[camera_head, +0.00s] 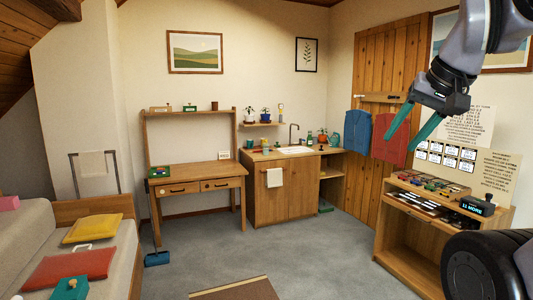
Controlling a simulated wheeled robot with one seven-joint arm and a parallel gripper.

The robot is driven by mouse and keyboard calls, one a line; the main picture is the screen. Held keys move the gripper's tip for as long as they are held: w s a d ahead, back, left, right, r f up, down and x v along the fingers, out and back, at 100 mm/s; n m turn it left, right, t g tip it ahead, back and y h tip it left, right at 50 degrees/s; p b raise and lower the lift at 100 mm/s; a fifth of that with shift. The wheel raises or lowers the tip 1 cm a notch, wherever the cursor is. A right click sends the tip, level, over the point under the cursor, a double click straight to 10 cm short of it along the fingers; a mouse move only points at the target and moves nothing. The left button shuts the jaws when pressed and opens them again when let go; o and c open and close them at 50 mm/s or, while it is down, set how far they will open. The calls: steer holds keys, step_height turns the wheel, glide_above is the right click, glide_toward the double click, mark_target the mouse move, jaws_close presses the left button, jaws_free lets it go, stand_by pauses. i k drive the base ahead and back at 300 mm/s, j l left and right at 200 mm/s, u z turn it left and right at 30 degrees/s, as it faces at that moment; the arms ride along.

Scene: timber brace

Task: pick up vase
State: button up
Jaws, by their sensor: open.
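I cannot make out with certainty which thing is the vase. On the small wall shelf (262,125) stand a white potted plant (249,115), a blue potted plant (266,115) and a slim pale object (281,110) too small to tell. Small vessels and plants stand on the sink cabinet (262,190), among them a teal vessel (335,138) at its right end. My gripper (401,145) is at the upper right with its teal fingers apart. It is empty and in mid-air, seen in front of the wooden door and hanging garments.
A wooden desk (197,183) stands left of the sink cabinet. A cabinet with trays (405,263) stands at the right. A bed (125,208) with cushions is at the left. A blue dustpan (157,259) and a brown rug (236,291) lie on the floor. The grey carpet (290,240) between is clear.

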mark_target(266, 149)
steer(key=i+z, duration=0.25)
steer(key=i, duration=1.8)
steer(key=i+l+u, duration=0.1)
steer(key=i, duration=0.75)
steer(key=i+l, duration=0.15)
steer(key=i, duration=0.65)
steer(key=i+l+u, duration=0.1)
steer(key=i+u, duration=0.15)
steer(key=i, duration=0.25)
steer(key=i+l+u, duration=0.2)
steer(key=i, duration=0.25)
